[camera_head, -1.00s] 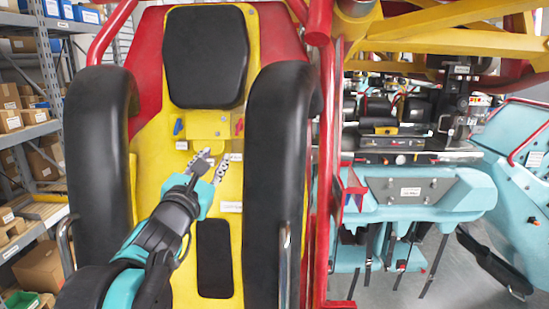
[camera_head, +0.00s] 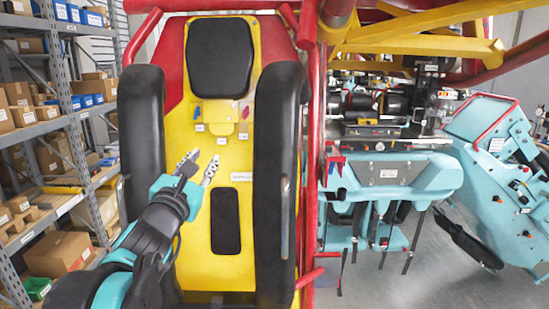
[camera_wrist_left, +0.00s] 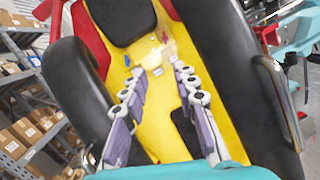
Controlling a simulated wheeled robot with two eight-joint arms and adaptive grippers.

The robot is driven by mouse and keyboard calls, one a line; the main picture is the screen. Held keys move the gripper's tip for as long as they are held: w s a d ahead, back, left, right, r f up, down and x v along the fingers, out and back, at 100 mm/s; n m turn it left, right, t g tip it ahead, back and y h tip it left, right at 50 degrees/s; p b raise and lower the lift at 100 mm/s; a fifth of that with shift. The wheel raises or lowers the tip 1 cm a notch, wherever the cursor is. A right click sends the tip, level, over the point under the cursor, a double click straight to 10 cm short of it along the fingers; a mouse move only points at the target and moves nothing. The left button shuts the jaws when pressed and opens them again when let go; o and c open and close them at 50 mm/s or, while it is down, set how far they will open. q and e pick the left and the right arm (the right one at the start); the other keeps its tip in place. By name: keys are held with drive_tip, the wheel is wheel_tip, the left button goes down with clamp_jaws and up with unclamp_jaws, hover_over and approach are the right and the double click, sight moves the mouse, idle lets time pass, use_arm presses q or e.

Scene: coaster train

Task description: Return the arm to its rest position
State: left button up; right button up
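My left gripper (camera_head: 200,168) is open and empty in the head view, in front of the yellow seat back (camera_head: 222,270). My arm comes in from the lower left, across the seat's left black side pad (camera_head: 141,130). In the left wrist view, the two fingers of the left gripper (camera_wrist_left: 153,82) stand apart with the yellow panel between them. A small yellow box (camera_head: 221,112) with a blue and a pink or red lever sits above the gripper, apart from it. My right gripper does not show in either view.
The right black side pad (camera_head: 279,180) and red frame posts (camera_head: 313,150) stand to the right. A shelf rack (camera_head: 75,120) with cartons is at the left. Turquoise seats (camera_head: 390,178) and machinery are at the right. Grey floor shows at lower right.

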use_arm(q)
drive_tip(key=s+d+f+m+g+h+b, duration=0.25)
drive_tip(key=s+f+m+b, duration=0.35)
drive_tip(key=f, duration=0.5)
drive_tip(key=s+d+f+m+g+h+b, duration=0.15)
drive_tip(key=d+f+m+b, duration=0.25)
drive_tip(key=f+m, duration=0.55)
drive_tip(key=s+d+f+m+g+h+b, duration=0.25)
drive_tip(key=s+f+m+b, duration=0.2)
drive_tip(key=f, duration=0.85)
drive_tip(key=s+a+f+m+g+y+b, duration=0.2)
drive_tip(key=s+a+f+m+y+b, duration=0.1)
drive_tip(key=f, duration=0.8)
drive_tip(key=s+a+f+m+g+y+b, duration=0.2)
drive_tip(key=s+a+f+m+y+b, duration=0.1)
drive_tip(key=f, duration=0.9)
drive_tip(key=s+a+f+m+g+y+b, duration=0.2)
drive_tip(key=s+a+f+m+b, duration=0.3)
drive_tip(key=f, duration=0.7)
drive_tip(key=shift+s+a+y+b, duration=0.15)
drive_tip(key=shift+s+y+b, duration=0.3)
drive_tip(key=shift+b, duration=0.25)
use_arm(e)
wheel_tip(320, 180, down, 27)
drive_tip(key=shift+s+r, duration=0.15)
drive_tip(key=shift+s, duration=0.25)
